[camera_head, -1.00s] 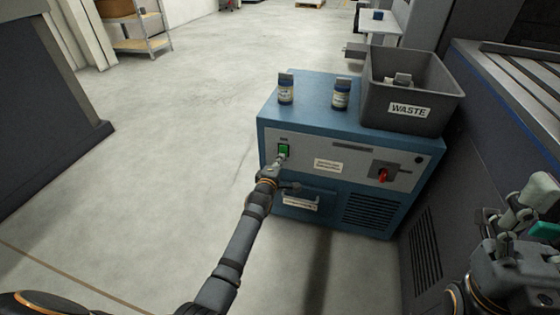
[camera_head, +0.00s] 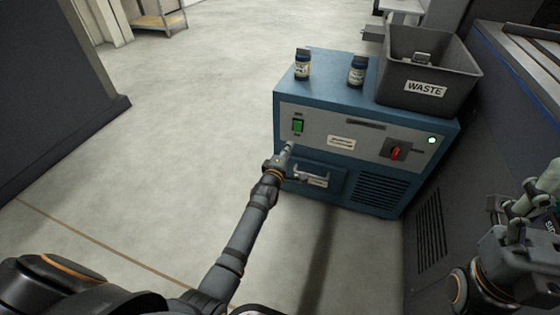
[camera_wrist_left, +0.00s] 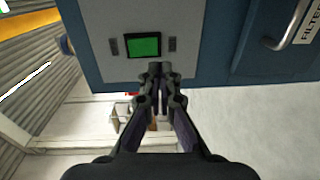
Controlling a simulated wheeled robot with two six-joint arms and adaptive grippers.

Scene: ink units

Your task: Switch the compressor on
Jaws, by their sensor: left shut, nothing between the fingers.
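The compressor is a blue cabinet (camera_head: 300,93) with a grey front panel. A green rocker switch (camera_head: 297,126) sits at the panel's left end; it also shows in the left wrist view (camera_wrist_left: 143,45). A red rotary knob (camera_head: 395,153) is on the panel's right side, and a small round lamp (camera_head: 432,140) near the upper right corner glows pale green. My left gripper (camera_head: 288,147) is shut and empty, just below the green switch and apart from it; its closed fingertips show in the left wrist view (camera_wrist_left: 158,68). My right gripper (camera_head: 528,200) is at the right edge, its fingers unclear.
A drawer with a bar handle (camera_head: 312,176) is below the panel. A dark machine (camera_head: 435,225) stands close on the right. The floor to the left is clear.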

